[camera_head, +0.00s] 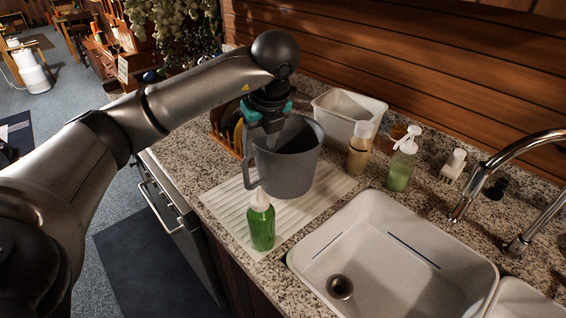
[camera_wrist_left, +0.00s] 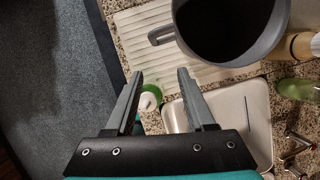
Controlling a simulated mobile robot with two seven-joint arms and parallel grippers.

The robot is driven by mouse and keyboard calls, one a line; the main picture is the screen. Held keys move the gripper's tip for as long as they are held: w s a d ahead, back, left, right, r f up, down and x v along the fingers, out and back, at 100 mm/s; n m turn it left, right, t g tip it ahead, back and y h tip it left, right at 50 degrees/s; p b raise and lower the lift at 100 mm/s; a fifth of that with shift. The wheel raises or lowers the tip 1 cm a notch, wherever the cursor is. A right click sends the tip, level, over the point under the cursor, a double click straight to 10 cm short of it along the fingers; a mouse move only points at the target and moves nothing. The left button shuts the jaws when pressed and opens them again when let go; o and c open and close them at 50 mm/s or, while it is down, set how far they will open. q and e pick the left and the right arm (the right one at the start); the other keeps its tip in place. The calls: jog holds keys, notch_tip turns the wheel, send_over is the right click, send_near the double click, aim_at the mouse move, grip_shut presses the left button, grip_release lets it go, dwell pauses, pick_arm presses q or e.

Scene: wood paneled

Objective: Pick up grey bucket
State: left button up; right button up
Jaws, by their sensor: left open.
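The grey bucket (camera_head: 290,170) stands upright on the white ribbed drying mat on the counter, its handle to the left in the head view. In the left wrist view the bucket (camera_wrist_left: 268,45) is at the top right, open end up, with a dark inside. My left gripper (camera_head: 272,122) is above the bucket's rim in the head view. In the left wrist view its fingers (camera_wrist_left: 160,72) are wide apart with nothing between them that they grip, and the bucket and handle are beyond the tips to the right. My right gripper is not in view.
A green bottle (camera_head: 261,226) stands close in front of the bucket. The mat (camera_head: 222,203) borders the white sink (camera_head: 395,240). A dish rack (camera_head: 222,130) is left.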

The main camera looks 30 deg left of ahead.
pick_arm(q)
jog(key=a, duration=0.1)
send_near(247, 173)
jog(key=shift+y, duration=0.3)
jog(key=x, duration=0.5)
jog(key=shift+w+d+f, duration=0.1)
jog(key=shift+d+f, duration=0.1)
jog(key=shift+d, duration=0.2)
jog(key=shift+p+x, duration=0.45)
jog(key=shift+x, duration=2.25)
jog(key=shift+a, duration=0.15)
jog(key=shift+r, duration=0.1)
grip_shut()
